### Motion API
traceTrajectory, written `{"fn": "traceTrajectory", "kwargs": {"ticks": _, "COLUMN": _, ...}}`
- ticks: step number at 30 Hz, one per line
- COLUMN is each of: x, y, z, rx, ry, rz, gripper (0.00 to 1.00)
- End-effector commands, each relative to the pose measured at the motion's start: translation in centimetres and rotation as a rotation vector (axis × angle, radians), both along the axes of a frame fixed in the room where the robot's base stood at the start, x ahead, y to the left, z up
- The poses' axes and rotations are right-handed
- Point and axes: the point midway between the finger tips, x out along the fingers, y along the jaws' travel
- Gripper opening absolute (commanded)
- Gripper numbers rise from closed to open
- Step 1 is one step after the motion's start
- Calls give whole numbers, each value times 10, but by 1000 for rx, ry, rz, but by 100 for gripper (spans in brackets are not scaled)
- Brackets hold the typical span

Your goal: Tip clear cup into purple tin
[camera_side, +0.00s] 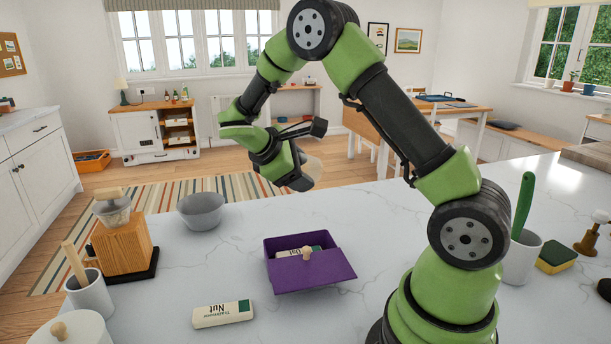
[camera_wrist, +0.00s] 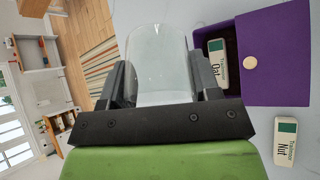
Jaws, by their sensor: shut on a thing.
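My gripper (camera_side: 306,160) is shut on the clear cup (camera_wrist: 158,62), with one dark finger on each side of it in the wrist view. In the side view the cup (camera_side: 313,168) is faint and partly hidden by the gripper, held above the counter. I cannot tell what is in it. The purple tin (camera_side: 270,249) stands on the counter below and in front of the gripper. Its purple lid (camera_side: 325,274) lies askew over its front part, with a round wooden knob. The back part is open and shows a bar labelled Oat (camera_wrist: 217,68) inside.
A bar labelled Nut (camera_side: 222,314) lies on the counter in front of the tin. A grey bowl (camera_side: 201,211) and a wooden grinder (camera_side: 122,245) stand at left. A white pot with a green-handled brush (camera_side: 522,258) and a sponge (camera_side: 556,257) are at right.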

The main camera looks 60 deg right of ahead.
Motion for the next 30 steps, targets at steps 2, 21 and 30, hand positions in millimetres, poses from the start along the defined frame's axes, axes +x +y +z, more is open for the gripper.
{"fn": "traceTrajectory", "kwargs": {"ticks": 2, "x": 0, "y": -2, "z": 3, "rx": 37, "ry": -45, "rz": -26, "gripper": 30}}
{"fn": "traceTrajectory", "kwargs": {"ticks": 21, "x": -9, "y": -21, "z": 24, "rx": 546, "ry": -690, "rz": -406, "gripper": 30}}
{"fn": "traceTrajectory", "kwargs": {"ticks": 30, "x": -15, "y": -24, "z": 26, "rx": 647, "ry": -919, "rz": -491, "gripper": 30}}
